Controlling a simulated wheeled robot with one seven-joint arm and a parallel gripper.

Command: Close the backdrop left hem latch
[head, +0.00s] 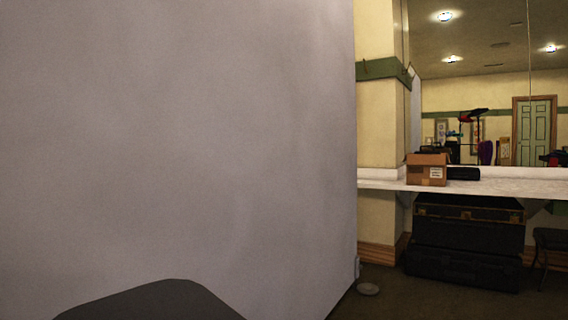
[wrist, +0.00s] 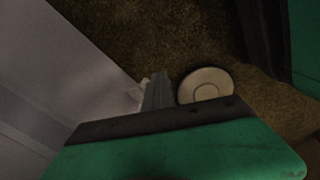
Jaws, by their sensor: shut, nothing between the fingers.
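The grey backdrop (head: 180,150) fills the left and middle of the head view. At its lower right edge is a small pale fitting (head: 357,268), which looks like the hem latch; whether it is open or closed is too small to tell. In the wrist view, a pale piece (wrist: 137,92) at the backdrop's edge (wrist: 75,65) seems to be the same fitting, partly hidden by my fingers. My gripper (wrist: 158,80) is shut and empty, its fingertips right beside this piece. I cannot tell whether they touch. My gripper does not clearly show in the head view.
Black cases (head: 465,250) stand under a white counter (head: 500,187) holding a cardboard box (head: 427,170). A stool (head: 552,240) is far right.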

